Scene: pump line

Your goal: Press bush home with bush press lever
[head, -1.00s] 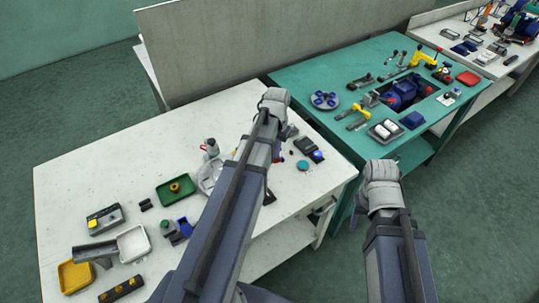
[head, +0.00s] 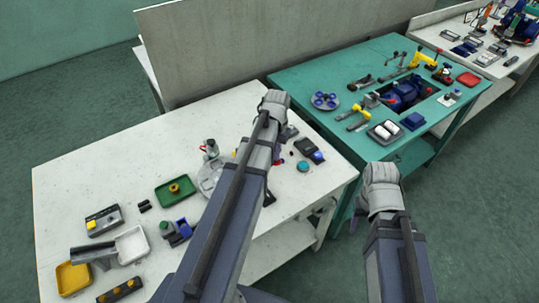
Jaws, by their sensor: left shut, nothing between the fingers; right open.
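My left gripper (head: 275,103) reaches over the far right part of the white table (head: 100,175). It is shut with nothing held, and its fingertips are mostly hidden behind the wrist. Dark and reddish parts (head: 277,151) show just beside and below it, largely covered by my forearm. I cannot tell whether they are the bush press, and neither its lever nor the bush can be made out clearly. My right gripper (head: 379,178) is open, in front of the teal table's near edge and off to the right; its fingers are largely hidden.
A green tray (head: 176,177), a round grey plate (head: 209,178), a blue disc (head: 303,166) and a dark blue device (head: 308,147) lie on the white table. The teal table (head: 310,77) behind holds a blue pump (head: 404,92). The white table's left back is clear.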

